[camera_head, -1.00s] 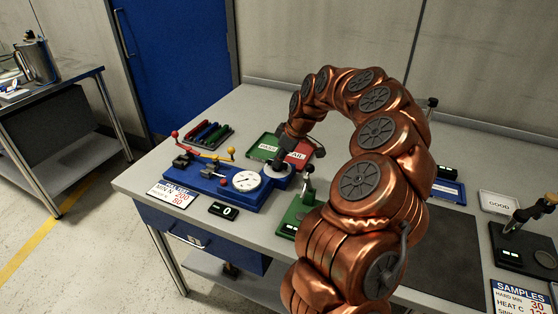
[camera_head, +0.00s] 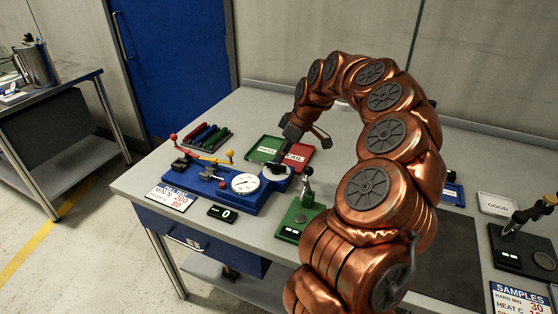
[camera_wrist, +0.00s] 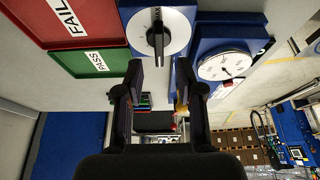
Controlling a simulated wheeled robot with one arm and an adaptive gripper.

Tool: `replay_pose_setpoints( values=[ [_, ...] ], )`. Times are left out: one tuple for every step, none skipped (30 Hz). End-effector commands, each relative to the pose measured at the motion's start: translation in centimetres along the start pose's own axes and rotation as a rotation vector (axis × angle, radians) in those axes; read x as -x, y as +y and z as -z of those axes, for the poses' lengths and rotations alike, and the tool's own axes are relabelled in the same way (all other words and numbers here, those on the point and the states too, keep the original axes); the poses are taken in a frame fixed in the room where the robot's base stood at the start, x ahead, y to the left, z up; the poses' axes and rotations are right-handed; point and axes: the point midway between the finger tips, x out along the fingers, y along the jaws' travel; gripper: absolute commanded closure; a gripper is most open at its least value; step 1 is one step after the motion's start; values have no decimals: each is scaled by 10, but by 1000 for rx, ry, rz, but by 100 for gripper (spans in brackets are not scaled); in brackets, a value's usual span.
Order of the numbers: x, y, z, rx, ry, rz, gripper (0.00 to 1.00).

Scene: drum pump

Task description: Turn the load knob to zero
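The load knob (camera_wrist: 157,35) is a black bar-shaped pointer on a round white dial plate. In the wrist view it stands roughly upright in the picture, between and just beyond my fingertips.
A round gauge (camera_head: 245,183) is beside the dial. A small display (camera_head: 222,213) reads 0. Green PASS (camera_head: 264,149) and red FAIL (camera_head: 298,157) trays lie behind the dial. A green stand with a lever (camera_head: 300,215) is close at the right.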

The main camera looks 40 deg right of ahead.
Motion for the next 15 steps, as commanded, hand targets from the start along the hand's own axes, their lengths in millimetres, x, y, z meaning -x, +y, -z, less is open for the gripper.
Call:
replay_pose_setpoints(
  values=[
    [12, 1, 0, 0, 2, -3, 62],
    [18, 1, 0, 0, 2, -4, 62],
    [26, 2, 1, -1, 3, -6, 62],
    [31, 2, 0, -1, 3, -7, 62],
    [36, 2, 0, -1, 2, -6, 62],
    [42, 1, 0, -1, 0, -4, 62],
    [46, 1, 0, 0, 0, -3, 62],
    [50, 1, 0, 0, 0, -3, 62],
    [55, 1, 0, -1, 0, -3, 62],
    [58, 1, 0, -1, 1, -3, 62],
    [61, 1, 0, -1, 0, -2, 62],
    [65, 0, 0, -1, 0, -1, 62],
    [67, 0, 0, -1, 0, -1, 62],
    [68, 0, 0, -1, 0, 0, 62],
    [70, 0, -1, -1, 0, 0, 62]
  ],
)
